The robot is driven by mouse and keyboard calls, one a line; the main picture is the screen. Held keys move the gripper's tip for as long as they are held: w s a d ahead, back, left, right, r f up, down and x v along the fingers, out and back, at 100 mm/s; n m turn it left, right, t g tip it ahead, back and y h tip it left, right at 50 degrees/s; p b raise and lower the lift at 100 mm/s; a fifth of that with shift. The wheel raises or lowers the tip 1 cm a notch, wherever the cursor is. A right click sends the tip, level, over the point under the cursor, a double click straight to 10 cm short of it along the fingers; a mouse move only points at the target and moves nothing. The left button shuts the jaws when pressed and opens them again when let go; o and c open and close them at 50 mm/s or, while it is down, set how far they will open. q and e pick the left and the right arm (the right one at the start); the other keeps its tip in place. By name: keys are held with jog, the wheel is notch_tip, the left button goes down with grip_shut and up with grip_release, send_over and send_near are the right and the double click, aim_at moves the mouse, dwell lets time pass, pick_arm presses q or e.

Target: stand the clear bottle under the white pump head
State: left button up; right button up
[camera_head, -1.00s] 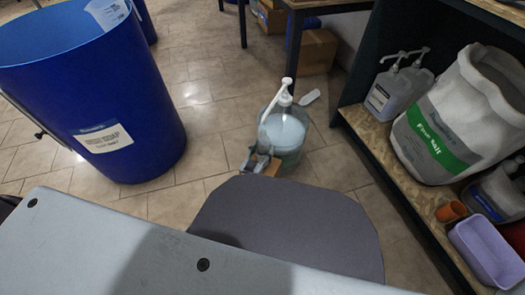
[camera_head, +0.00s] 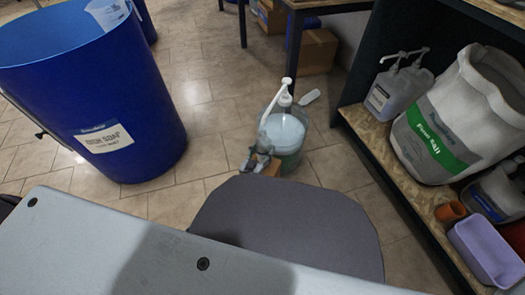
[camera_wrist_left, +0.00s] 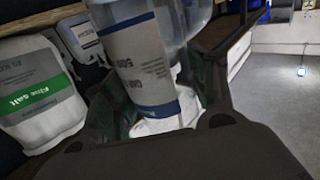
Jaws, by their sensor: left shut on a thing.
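A large clear jug of pale blue liquid (camera_head: 287,140) stands on the floor in the head view, with a white pump head (camera_head: 286,98) whose spout points down and left. The small clear bottle (camera_head: 263,139) is under or close to the spout tip. My left gripper (camera_head: 256,160) is beside the jug's left front. In the left wrist view the clear bottle (camera_wrist_left: 138,52), with a white and blue label, is between the fingers of the left gripper (camera_wrist_left: 155,105), which is shut on it. The bottle's base contact cannot be made out. My right gripper is not in view.
An orange-brown block (camera_head: 276,168) sits low by the gripper. A big blue drum (camera_head: 150,120) stands left. A shelf (camera_head: 372,150) at right holds a salt sack (camera_head: 428,120), pump bottles (camera_head: 383,92), an orange cup (camera_head: 450,211) and a lilac tub (camera_head: 487,255).

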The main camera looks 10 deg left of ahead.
pick_arm(q)
jog(key=shift+f+b, duration=0.3)
jog(key=shift+f, duration=0.15)
dwell(0.3)
dwell(0.7)
jog(key=o, duration=0.6)
jog(key=shift+o, duration=0.6)
jog(key=o, duration=0.5)
jog(key=shift+s, duration=0.1)
jog(key=shift+s+a, duration=0.4)
jog(key=shift+s, duration=1.5)
jog(key=shift+s+a, duration=0.35)
jog(key=shift+s, duration=1.6)
jog(key=shift+s+a, duration=0.4)
jog(key=shift+s, duration=1.5)
